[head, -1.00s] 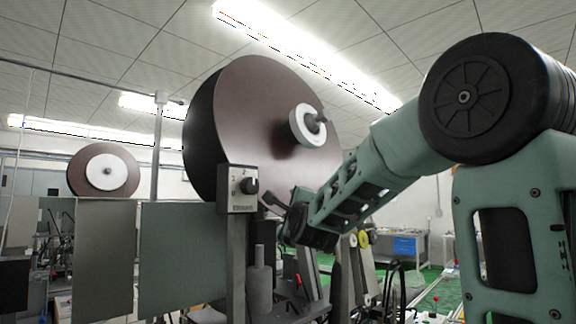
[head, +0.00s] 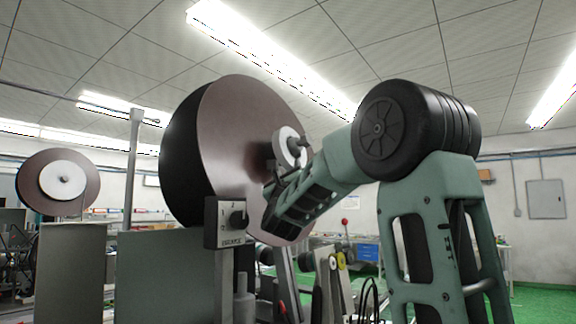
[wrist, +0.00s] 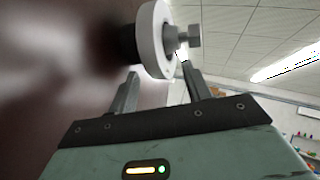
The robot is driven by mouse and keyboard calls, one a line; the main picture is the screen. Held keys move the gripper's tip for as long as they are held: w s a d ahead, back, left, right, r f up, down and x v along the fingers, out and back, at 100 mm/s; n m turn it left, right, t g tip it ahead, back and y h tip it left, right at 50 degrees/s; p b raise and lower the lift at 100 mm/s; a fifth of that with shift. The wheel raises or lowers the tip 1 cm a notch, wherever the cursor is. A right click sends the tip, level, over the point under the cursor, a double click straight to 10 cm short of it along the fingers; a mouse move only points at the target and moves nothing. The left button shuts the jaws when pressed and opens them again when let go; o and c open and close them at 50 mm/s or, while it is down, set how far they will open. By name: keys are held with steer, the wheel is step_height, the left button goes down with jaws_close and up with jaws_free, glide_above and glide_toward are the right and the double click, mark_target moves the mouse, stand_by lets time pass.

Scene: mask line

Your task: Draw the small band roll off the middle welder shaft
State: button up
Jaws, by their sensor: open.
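My gripper (head: 276,176) is raised in front of the large brown reel, just below and left of its white ring (head: 291,147). In the wrist view, the open fingers (wrist: 158,78) point up at the white ring (wrist: 152,40), whose lower edge appears between the fingertips. I cannot tell if they touch it. A grey shaft end with a bolt head (wrist: 190,38) sticks out of the ring. Small yellow and white rolls (head: 341,261) show low behind my arm. I cannot tell for sure which roll is the small band roll.
The brown reel (head: 225,150) stands close behind my gripper. A switch box with a black knob (head: 226,221) is on a post below it. Another reel (head: 62,180) stands at left. Grey panels (head: 165,275) fill the lower left. Green floor (head: 540,300) shows at right.

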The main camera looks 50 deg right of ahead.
mark_target(285, 161)
steer(key=p+x, duration=0.2)
steer(key=x, duration=0.1)
steer(key=shift+a+p, duration=0.15)
steer(key=shift+p, duration=0.25)
steer(key=shift+w+d+r, duration=0.15)
steer(key=shift+w+d, duration=0.3)
steer(key=shift+w, duration=0.15)
steer(key=shift+w+b+x, duration=0.2)
steer(key=shift+x, duration=0.9)
steer(key=shift+w+b+x, duration=0.15)
steer(key=shift+x, duration=0.95)
steer(key=shift+a, duration=0.15)
steer(key=shift+r, duration=0.1)
